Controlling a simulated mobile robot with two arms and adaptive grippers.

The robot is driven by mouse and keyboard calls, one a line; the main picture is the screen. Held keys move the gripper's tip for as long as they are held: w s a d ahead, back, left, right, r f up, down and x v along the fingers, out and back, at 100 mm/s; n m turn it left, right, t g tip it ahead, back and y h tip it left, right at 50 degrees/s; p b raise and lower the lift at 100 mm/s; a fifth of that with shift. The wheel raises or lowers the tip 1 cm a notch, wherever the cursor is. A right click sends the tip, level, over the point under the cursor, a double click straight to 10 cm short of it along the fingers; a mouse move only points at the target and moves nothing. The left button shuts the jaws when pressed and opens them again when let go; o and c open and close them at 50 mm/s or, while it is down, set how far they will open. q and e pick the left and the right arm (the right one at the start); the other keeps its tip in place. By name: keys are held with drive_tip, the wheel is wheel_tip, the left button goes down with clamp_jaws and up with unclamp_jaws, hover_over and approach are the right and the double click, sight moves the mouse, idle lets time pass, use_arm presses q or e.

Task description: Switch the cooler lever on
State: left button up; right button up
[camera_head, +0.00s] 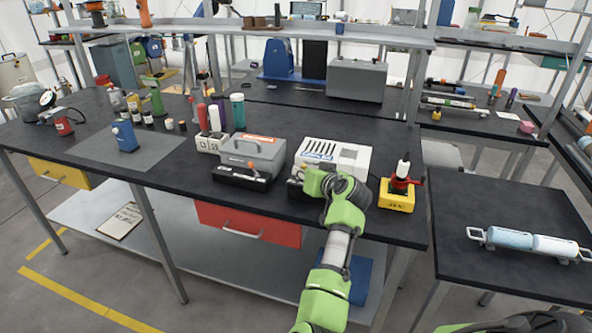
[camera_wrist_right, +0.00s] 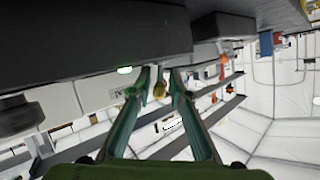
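The cooler is most likely the white slotted box (camera_head: 333,155) with a blue label and dark front base, standing near the front edge of the black bench. My right arm reaches up to its front, and the wrist hides much of that front in the head view. In the right wrist view my right gripper (camera_wrist_right: 158,76) has its two fingers apart, with a small brass-coloured knob or lever (camera_wrist_right: 160,88) showing between the tips. I cannot tell whether either finger touches it. A green light (camera_wrist_right: 124,70) glows beside the fingers. My left gripper is not in view.
A grey case (camera_head: 252,155) stands left of the white box. A yellow block with a red-handled part (camera_head: 397,194) stands close to its right. The bench's front edge and a red drawer (camera_head: 248,222) lie below. A side table (camera_head: 505,215) holds a handled cylinder unit.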

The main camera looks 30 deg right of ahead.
drive_tip(key=shift+s+r, duration=0.1)
drive_tip(key=shift+r, duration=0.05)
drive_tip(key=shift+c, duration=0.3)
clamp_jaws()
drive_tip(key=shift+s+d+f+m+t+b, duration=0.2)
drive_tip(key=shift+f+m+t+b, duration=0.3)
drive_tip(key=shift+b, duration=0.55)
drive_tip(key=shift+r+t, duration=0.25)
drive_tip(key=shift+t, duration=0.05)
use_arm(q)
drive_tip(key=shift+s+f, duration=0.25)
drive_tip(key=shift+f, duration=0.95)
use_arm(e)
drive_tip(key=shift+o, duration=0.3)
unclamp_jaws()
drive_tip(key=shift+w, duration=0.1)
